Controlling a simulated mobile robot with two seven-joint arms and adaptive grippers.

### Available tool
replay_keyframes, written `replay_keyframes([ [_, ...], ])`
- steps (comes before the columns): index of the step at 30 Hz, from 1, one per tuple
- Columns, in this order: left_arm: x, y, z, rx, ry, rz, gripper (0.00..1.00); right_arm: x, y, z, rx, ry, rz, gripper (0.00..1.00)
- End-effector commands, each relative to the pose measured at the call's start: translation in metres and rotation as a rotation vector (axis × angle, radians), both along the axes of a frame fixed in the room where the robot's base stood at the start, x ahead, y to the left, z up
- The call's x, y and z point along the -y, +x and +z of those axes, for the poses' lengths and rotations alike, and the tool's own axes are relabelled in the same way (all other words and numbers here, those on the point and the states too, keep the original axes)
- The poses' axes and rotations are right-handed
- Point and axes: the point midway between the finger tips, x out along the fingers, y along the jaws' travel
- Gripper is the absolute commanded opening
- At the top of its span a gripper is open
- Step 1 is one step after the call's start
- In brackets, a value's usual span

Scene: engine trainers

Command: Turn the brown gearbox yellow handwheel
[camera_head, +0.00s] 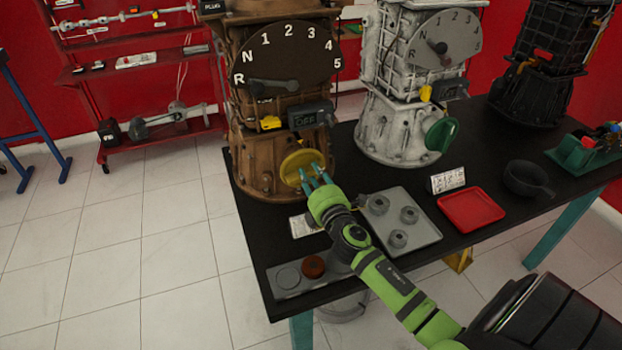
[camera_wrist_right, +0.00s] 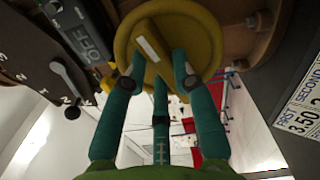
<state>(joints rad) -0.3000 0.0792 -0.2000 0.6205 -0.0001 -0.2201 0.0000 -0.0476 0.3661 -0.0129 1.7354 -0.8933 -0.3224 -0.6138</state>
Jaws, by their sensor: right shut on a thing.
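The brown gearbox (camera_head: 262,165) stands upright at the left end of the black table. Its yellow handwheel (camera_head: 300,160) is low on its front right side; it also fills the upper middle of the right wrist view (camera_wrist_right: 205,32). My right gripper (camera_head: 314,178) is at the handwheel, and in the right wrist view its teal fingers (camera_wrist_right: 160,75) close around the raised grip bar across the wheel's face. The bar's far part is hidden by the fingers. My left gripper is in neither view.
A dark OFF box (camera_head: 311,115) sits just above the handwheel, beside the numbered dial (camera_head: 287,58). A grey gearbox (camera_head: 400,125) with a green handwheel stands to the right. A grey tray (camera_head: 425,235) with rings and a red tray (camera_head: 471,210) lie near my right arm.

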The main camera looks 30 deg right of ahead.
Motion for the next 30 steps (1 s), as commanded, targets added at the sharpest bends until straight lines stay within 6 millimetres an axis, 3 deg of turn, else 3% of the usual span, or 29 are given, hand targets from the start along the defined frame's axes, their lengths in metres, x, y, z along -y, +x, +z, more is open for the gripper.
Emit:
replay_keyframes([
  [15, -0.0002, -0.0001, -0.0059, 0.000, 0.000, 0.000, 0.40, 0.0035, -0.0003, -0.0024, 0.098, 0.396, -0.002, 0.00],
  [30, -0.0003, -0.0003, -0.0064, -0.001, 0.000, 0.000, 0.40, 0.0040, -0.0003, -0.0037, 0.127, 0.518, -0.001, 0.00],
])
